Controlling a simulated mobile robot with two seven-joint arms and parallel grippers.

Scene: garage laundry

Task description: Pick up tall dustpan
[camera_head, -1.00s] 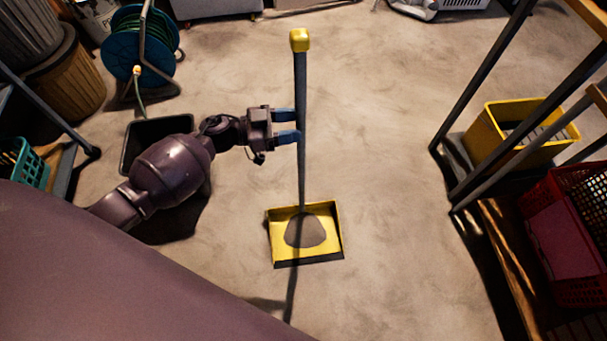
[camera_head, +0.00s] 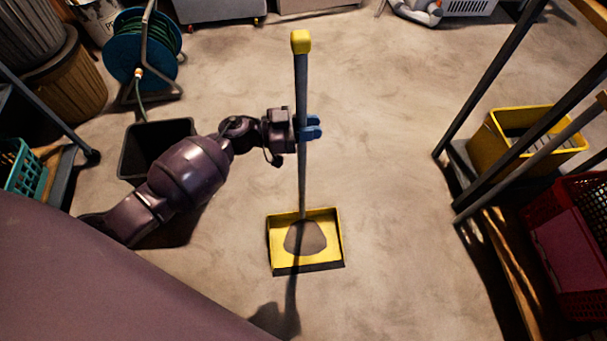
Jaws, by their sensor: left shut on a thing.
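The tall dustpan stands upright on the concrete floor in the middle of the head view. It has a yellow pan (camera_head: 330,228), a long grey handle (camera_head: 302,175) and a yellow cap (camera_head: 301,41) at the top. My left gripper (camera_head: 312,127) comes in from the left and is shut on the handle, around its middle. Its blue fingertips show on the right side of the handle. A grey-brown patch lies in the middle of the pan. My right gripper is not in view.
A black bin (camera_head: 135,160) stands close behind my left arm, with a teal hose reel (camera_head: 130,50) beyond it. A shelf frame with a yellow bucket (camera_head: 487,145) and a red crate (camera_head: 557,240) stands on the right. The floor around the dustpan is clear.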

